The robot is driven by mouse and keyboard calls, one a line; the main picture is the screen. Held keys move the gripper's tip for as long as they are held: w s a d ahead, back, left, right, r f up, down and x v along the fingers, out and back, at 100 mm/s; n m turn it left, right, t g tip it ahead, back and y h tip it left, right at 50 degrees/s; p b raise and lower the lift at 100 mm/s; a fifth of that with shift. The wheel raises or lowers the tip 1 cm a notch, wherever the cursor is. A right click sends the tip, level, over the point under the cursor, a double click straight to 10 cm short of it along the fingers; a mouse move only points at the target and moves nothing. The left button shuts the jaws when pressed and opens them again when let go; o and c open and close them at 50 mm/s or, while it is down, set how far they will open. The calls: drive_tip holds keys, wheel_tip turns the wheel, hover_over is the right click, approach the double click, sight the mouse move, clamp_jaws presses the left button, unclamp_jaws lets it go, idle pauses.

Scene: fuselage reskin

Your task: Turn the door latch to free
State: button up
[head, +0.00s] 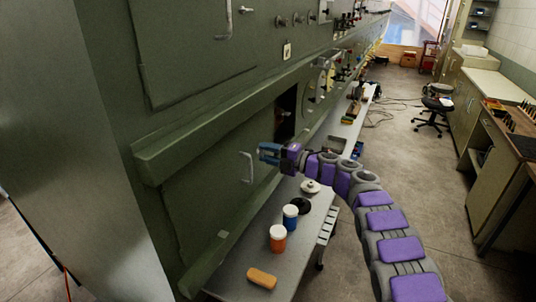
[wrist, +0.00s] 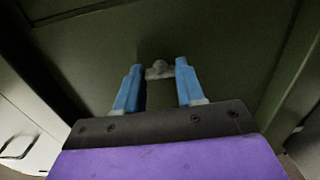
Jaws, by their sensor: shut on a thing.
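The green door panel (head: 205,190) is on the lower part of the green machine, with a grey bar handle (head: 247,168) upright on its face. My gripper (head: 263,153) has blue fingers and is close to the panel's right upper part. In the wrist view a small grey latch knob (wrist: 159,69) sits against the green surface (wrist: 215,25) between the two blue fingertips, and the gripper is shut on it. The latch is hidden behind my gripper in the head view. How far it is turned cannot be told.
A dark opening (head: 286,108) lies above my gripper. The aisle floor (head: 415,165) at right is mostly clear.

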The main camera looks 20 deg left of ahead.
drive_tip(key=o, duration=1)
drive_tip(key=shift+a+f, duration=0.15)
drive_tip(key=shift+f, duration=0.05)
drive_tip(key=shift+o, duration=0.2)
drive_tip(key=s+d, duration=0.1)
drive_tip(key=d, duration=1.6)
drive_tip(key=shift+d+p, duration=0.2)
drive_tip(key=shift+p, duration=0.25)
drive_tip(key=shift+s, duration=0.1)
